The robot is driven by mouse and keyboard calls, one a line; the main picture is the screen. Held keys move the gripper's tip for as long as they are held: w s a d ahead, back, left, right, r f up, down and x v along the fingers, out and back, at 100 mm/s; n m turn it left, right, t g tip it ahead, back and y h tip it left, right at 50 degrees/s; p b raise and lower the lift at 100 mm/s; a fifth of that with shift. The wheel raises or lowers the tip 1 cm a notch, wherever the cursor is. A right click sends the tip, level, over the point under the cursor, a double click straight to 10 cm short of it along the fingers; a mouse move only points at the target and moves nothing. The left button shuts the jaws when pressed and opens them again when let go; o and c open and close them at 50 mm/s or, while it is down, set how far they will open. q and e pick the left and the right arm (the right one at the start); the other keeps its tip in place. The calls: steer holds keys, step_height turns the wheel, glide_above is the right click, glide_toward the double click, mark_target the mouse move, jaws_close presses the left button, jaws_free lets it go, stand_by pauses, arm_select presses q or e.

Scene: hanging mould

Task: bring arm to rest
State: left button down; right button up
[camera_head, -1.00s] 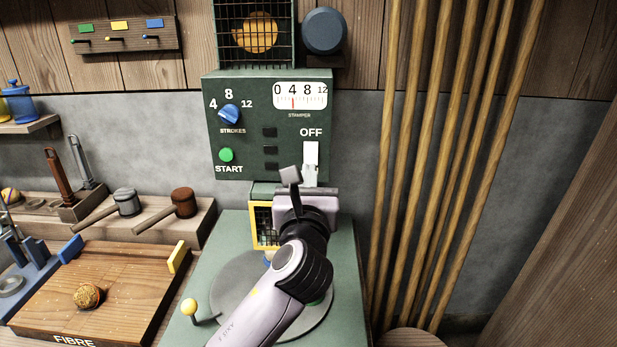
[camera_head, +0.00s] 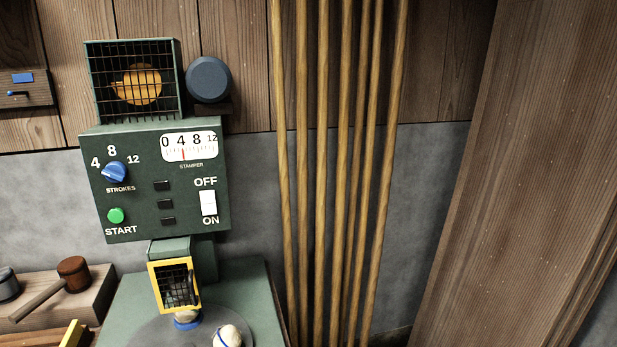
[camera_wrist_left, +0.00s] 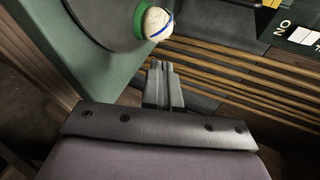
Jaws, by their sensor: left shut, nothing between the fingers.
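My left gripper (camera_wrist_left: 162,86) shows in the left wrist view, with its fingers together and nothing between them. It is apart from the green stamper machine, whose round plate (camera_wrist_left: 105,18) lies beyond it. A pale ball with a blue line (camera_wrist_left: 157,23) sits in a green holder on that plate. In the head view neither gripper shows. The stamper's control box (camera_head: 155,185) has a white switch (camera_head: 208,203) between OFF and ON, a blue strokes knob (camera_head: 114,171), a green START button (camera_head: 115,215) and a dial whose needle is near 4. The ball also shows there (camera_head: 228,335).
Several wooden poles (camera_head: 322,180) stand against the wall right of the machine. A wide wooden post (camera_head: 490,180) rises at the right. A mallet (camera_head: 73,272) lies on a wooden rack at the lower left. A yellow-framed guard (camera_head: 174,287) hangs below the box.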

arm_select(q)
steer(key=s+a+f+n+g+h, duration=0.1)
steer(key=s+f+n, duration=0.5)
steer(key=s+n, duration=0.2)
steer(key=s+a+f+n+g, duration=0.1)
steer(key=s+f+n+g, duration=0.1)
steer(key=s+f+n, duration=0.4)
steer(key=s+n, duration=0.2)
steer(key=s, duration=0.1)
steer(key=shift+s+a+f+h, duration=0.2)
steer(key=shift+s+a+h, duration=0.1)
steer(key=shift+a+h, duration=0.1)
